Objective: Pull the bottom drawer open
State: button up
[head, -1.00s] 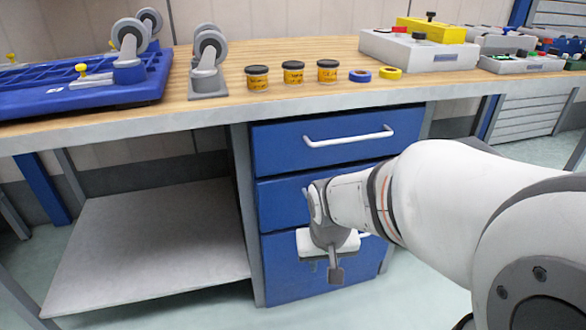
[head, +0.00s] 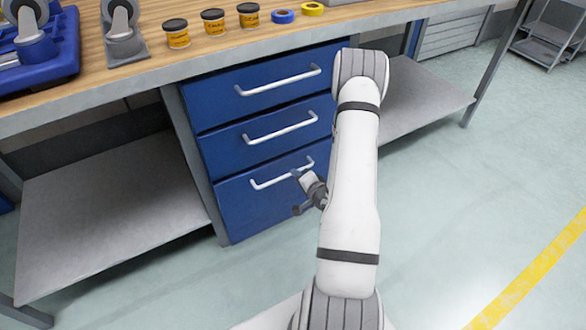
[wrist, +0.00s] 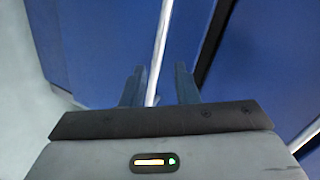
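The bottom drawer (head: 245,212) is the lowest of three blue drawers under the bench, and its front looks flush with the others. Its white bar handle (head: 268,184) runs along the upper part of the front. My gripper (wrist: 158,88) is at the right end of this handle in the head view, where my arm partly hides that side. In the wrist view the two dark fingers are apart, and the white handle (wrist: 159,55) runs between them with a gap on both sides. I cannot tell how deep the handle sits between the fingers.
The middle drawer (head: 235,145) and top drawer (head: 225,98) are above, each with a white handle. A grey shelf (head: 110,215) lies to the left, another (head: 425,110) to the right. The bench top (head: 150,58) holds small jars and tape rolls. Floor in front is clear.

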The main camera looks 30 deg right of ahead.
jog(key=w+m, duration=0.1)
jog(key=w+f+m+t+b, duration=0.1)
jog(key=w, duration=0.1)
jog(key=w+f+m+t, duration=0.1)
jog(key=w, duration=0.1)
jog(key=shift+d+f, duration=0.1)
jog(key=shift+f, duration=0.1)
dwell(0.4)
jog(key=shift+c, duration=0.5)
grip_shut()
